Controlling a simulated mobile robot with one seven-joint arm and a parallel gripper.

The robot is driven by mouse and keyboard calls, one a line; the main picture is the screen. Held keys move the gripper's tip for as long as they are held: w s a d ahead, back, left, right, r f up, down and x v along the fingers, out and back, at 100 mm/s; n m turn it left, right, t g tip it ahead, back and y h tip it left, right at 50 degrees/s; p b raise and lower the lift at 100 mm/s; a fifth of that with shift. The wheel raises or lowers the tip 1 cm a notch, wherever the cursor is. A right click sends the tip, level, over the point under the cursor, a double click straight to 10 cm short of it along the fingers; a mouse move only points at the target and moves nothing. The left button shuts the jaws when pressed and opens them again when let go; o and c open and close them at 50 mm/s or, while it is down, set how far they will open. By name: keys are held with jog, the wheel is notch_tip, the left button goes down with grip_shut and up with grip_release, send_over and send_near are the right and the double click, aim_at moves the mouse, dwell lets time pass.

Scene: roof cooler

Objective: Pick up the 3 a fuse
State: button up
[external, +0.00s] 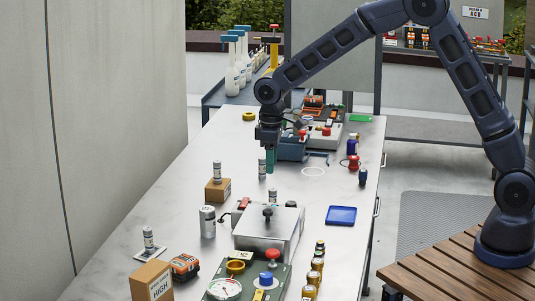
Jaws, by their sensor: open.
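Several small grey-and-white cylinders with dark bands, which look like fuses, stand upright. One fuse-like cylinder (217,172) is on a small cardboard box (218,191). Another cylinder (262,168) stands just left of my gripper's fingertips. A third (273,196) is behind the metal box, and one more (148,238) stands on a white card at the front left. Their ratings are too small to read, so I cannot tell which is 3 A. My gripper (269,162) points down with teal fingers, open, above the table; whether it touches the nearby cylinder is unclear.
A lidded metal box (267,233) with a black knob stands mid-table. A blue tray (341,215) is to its right. A larger grey can (207,222) is left of it. Blue and grey devices (292,147) stand behind my gripper. Clear tabletop lies at left.

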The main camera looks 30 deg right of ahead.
aim_at(273, 189)
notch_tip(273, 189, down, 6)
jog(key=shift+s+a, duration=0.1)
jog(key=shift+s+f, duration=0.15)
jog(key=shift+f, duration=1.15)
jog(key=shift+s+f, duration=0.1)
jog(key=shift+f, duration=1.15)
jog(key=shift+c, duration=0.4)
grip_shut()
